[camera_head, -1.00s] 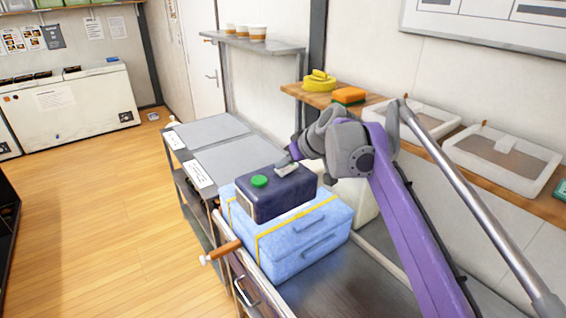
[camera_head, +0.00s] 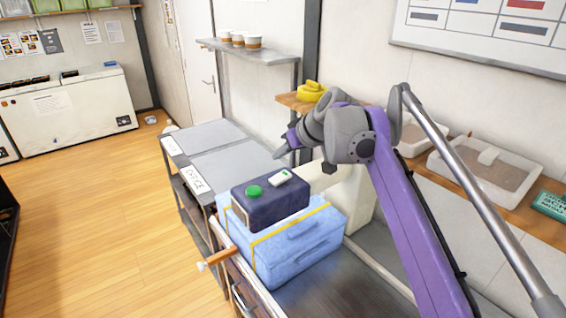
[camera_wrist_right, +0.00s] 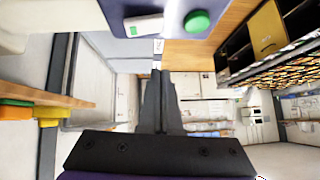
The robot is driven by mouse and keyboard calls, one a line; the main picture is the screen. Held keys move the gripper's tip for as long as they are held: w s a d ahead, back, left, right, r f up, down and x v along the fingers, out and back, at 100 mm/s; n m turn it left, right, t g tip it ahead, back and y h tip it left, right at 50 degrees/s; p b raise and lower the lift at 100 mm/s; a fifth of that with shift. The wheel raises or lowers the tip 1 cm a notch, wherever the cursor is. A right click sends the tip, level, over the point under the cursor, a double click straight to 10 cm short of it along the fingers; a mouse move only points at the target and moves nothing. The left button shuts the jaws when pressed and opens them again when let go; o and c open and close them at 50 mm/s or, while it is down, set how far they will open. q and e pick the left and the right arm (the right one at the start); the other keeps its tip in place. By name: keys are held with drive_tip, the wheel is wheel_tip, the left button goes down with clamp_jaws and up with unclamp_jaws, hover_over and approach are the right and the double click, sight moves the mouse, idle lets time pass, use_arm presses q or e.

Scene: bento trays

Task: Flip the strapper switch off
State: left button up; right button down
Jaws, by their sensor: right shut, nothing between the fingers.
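The strapper is a dark navy box (camera_head: 270,211) on a light blue case. On its top are a round green button (camera_head: 254,191) and a white switch plate (camera_head: 280,176) with a small green mark. My right gripper (camera_head: 281,153) is shut and empty, above and behind the switch, apart from it. In the right wrist view the strapper (camera_wrist_right: 168,9) is at the top edge, with its green button (camera_wrist_right: 198,22) and white switch plate (camera_wrist_right: 144,25). The shut fingers (camera_wrist_right: 161,76) are below them in that picture. Which way the switch is tipped is too small to tell. My left gripper is out of view.
The light blue case (camera_head: 300,246) with a yellow strap rests on a metal-topped cart. A grey two-part table (camera_head: 232,166) stands behind it. A wall shelf (camera_head: 262,50) holds cups. A wooden counter (camera_head: 523,212) with trays runs along the right wall.

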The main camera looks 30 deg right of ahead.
drive_tip(key=v, duration=0.6)
drive_tip(key=shift+s+a, duration=0.55)
drive_tip(key=shift+a, duration=0.2)
drive_tip(key=shift+s+r, duration=0.1)
drive_tip(key=shift+s, duration=0.05)
drive_tip(key=s+a+f+g, duration=0.1)
drive_tip(key=s+a+f, duration=0.4)
drive_tip(key=f, duration=0.6)
drive_tip(key=s+a+f+h, duration=0.1)
drive_tip(key=s+a+f, duration=0.4)
drive_tip(key=f, duration=0.5)
drive_tip(key=s+a+f+g, duration=0.1)
drive_tip(key=s+a+f, duration=0.4)
drive_tip(key=f, duration=0.6)
drive_tip(key=shift+s+f+g+h, duration=0.3)
drive_tip(key=shift+s+f, duration=0.05)
drive_tip(key=shift+s, duration=0.9)
